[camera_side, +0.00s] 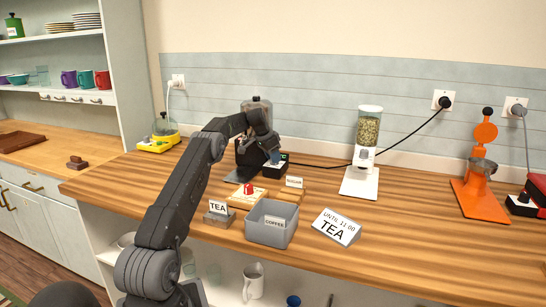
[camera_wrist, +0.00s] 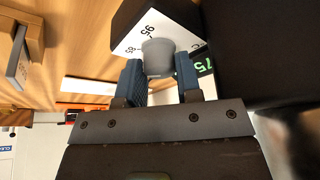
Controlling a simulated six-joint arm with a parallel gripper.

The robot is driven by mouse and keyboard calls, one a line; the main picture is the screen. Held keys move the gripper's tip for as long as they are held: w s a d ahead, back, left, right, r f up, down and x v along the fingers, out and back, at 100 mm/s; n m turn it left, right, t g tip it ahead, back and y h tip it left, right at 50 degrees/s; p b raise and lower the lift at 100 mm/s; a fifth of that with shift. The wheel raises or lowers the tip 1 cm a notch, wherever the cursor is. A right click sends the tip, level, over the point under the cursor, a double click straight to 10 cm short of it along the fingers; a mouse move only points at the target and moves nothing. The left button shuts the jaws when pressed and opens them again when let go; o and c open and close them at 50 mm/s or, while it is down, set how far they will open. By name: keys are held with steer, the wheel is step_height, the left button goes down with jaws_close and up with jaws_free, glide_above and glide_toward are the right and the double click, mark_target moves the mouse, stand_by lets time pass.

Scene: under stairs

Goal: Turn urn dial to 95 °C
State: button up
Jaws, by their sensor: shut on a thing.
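The urn (camera_side: 243,154) stands near the back of the counter, a dark body partly hidden behind my arm. My gripper (camera_wrist: 158,72) is shut on the grey dial knob (camera_wrist: 158,55), with one blue pad on each side. The knob's pointer is not clear, so I cannot tell its setting. A green display (camera_wrist: 204,66) beside the dial is partly cut off by a finger and seems to read 75. My gripper also shows in the side view (camera_side: 272,158).
A sign (camera_side: 336,227) reads "UNTIL 11:00 TEA". A dispenser (camera_side: 366,140) and an orange device (camera_side: 482,175) stand right. Counter between them is clear.

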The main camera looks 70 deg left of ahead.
steer(key=o, duration=0.9)
steer(key=shift+o, duration=0.2)
steer(key=v, duration=1.4)
steer(key=shift+w, duration=0.1)
